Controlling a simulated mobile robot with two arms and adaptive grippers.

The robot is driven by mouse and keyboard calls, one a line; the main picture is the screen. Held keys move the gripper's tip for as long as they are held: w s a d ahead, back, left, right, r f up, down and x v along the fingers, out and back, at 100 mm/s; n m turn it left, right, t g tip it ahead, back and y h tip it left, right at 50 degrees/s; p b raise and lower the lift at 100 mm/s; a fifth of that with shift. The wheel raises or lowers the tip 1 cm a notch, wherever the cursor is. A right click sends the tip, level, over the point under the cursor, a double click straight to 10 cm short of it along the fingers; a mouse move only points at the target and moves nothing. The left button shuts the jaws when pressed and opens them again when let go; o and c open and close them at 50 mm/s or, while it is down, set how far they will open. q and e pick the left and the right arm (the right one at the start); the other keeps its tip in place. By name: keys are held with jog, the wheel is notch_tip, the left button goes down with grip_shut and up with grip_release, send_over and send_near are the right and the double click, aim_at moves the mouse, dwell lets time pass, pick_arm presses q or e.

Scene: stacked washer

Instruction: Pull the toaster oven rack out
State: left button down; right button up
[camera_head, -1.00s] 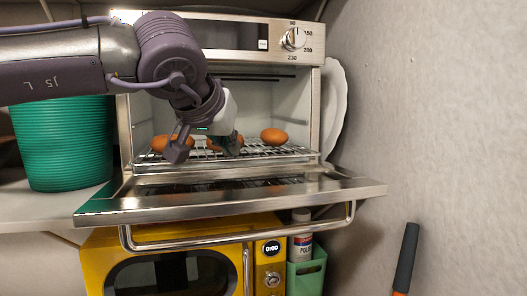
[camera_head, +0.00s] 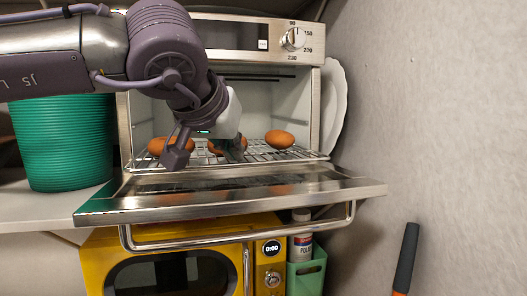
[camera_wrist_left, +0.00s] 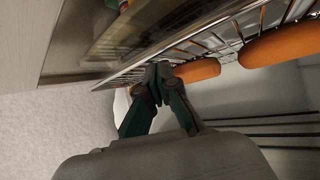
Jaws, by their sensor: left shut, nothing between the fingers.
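The toaster oven (camera_head: 308,100) stands open, its door (camera_head: 300,192) folded down toward me. Its wire rack (camera_head: 300,154) is low in the cavity and holds brown egg-shaped items, one at the right (camera_head: 279,139), one at the left and one behind my gripper. My left gripper (camera_head: 205,153) is at the front of the rack, inside the oven opening. In the left wrist view, its fingers (camera_wrist_left: 158,72) are together at the rack's front wire (camera_wrist_left: 122,73), with nothing seen between them. Whether they hook the wire is unclear. My right gripper is not in view.
A yellow microwave (camera_head: 100,250) is below the door. A green ribbed container (camera_head: 62,145) stands left of the oven. A white plate (camera_head: 335,105) leans between oven and right wall. A green holder with a bottle (camera_head: 306,273) is at the lower right.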

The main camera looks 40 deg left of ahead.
pick_arm(q)
jog(key=shift+s+d+f, duration=0.1)
jog(key=shift+s+d, duration=0.15)
jog(key=shift+d, duration=0.1)
jog(key=shift+s+d, duration=0.5)
jog(key=shift+d, duration=0.1)
jog(key=shift+r, duration=0.2)
jog(key=shift+s+d+r+p, duration=0.3)
jog(key=shift+d+r+p, duration=0.15)
jog(key=shift+p, duration=0.3)
jog(key=shift+s+d+r+p, duration=0.7)
jog(key=shift+d+r+p, duration=0.1)
jog(key=shift+r, duration=0.1)
jog(key=shift+s+d+r, duration=0.2)
jog(key=shift+s+d, duration=0.05)
jog(key=shift+d, duration=0.05)
